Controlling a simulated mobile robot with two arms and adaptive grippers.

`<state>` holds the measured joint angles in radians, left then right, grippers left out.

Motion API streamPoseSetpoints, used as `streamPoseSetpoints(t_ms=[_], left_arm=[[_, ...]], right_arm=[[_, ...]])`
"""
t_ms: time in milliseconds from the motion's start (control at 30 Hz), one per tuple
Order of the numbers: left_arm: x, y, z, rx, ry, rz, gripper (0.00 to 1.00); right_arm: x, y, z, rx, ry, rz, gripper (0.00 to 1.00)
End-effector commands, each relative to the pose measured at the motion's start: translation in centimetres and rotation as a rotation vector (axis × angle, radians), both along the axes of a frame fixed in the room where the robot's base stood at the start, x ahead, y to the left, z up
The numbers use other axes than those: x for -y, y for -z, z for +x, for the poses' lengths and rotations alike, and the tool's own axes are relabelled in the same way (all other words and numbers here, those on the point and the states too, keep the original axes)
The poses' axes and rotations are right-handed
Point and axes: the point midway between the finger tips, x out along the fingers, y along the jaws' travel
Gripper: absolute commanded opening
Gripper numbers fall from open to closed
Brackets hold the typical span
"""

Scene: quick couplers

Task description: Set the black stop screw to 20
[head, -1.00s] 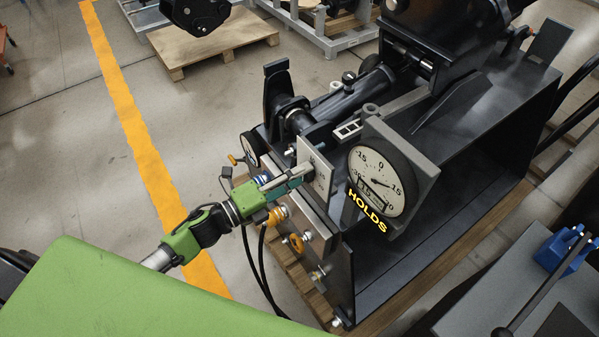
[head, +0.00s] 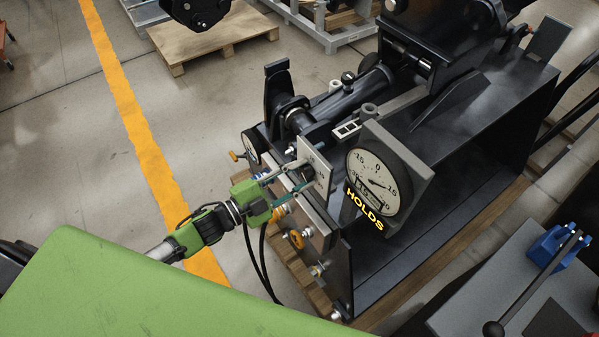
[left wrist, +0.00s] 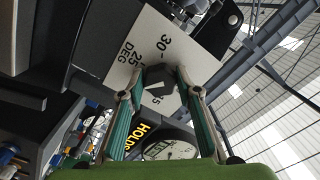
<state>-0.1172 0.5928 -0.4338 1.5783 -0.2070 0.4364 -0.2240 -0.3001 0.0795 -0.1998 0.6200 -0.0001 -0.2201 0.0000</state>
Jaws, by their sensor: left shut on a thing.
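The black stop screw (left wrist: 160,88) shows in the left wrist view as a dark faceted head in front of a pale scale plate (left wrist: 145,42) marked 30, 25 and DEG. The plate also shows in the head view (head: 319,170). My left gripper (left wrist: 162,94) has its two green-sided fingers on either side of the screw head and is shut on it. In the head view this gripper (head: 301,175) reaches the plate from the left and hides most of the screw. The right gripper is not in view.
A round dial (head: 374,180) with a yellow HOLDS label (head: 364,208) stands right of the plate. Orange-ringed couplings (head: 297,239) and black hoses lie below the gripper. A blue block (head: 552,250) sits on a grey bench at right. Floor on the left is open.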

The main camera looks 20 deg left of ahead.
Motion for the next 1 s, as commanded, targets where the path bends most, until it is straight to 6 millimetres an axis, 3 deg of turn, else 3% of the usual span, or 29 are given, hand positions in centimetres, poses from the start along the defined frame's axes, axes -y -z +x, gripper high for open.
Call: streamPoseSetpoints(t_ms=[300,867,900,967,1000], left_arm=[[-0.06,0.07,0.0,-0.084,-0.001,-0.104,0.1],[-0.04,0.15,-0.03,-0.104,-0.001,-0.13,0.1],[-0.05,0.15,-0.04,-0.105,-0.002,-0.13,0.34],[-0.04,0.16,-0.04,-0.105,-0.002,-0.13,0.48],[-0.03,0.16,-0.04,-0.104,-0.001,-0.13,0.48]], right_arm=[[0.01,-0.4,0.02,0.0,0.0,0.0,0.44],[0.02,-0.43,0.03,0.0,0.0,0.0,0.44],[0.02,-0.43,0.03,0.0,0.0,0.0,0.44],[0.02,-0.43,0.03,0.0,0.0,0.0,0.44],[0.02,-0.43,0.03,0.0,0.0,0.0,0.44]])
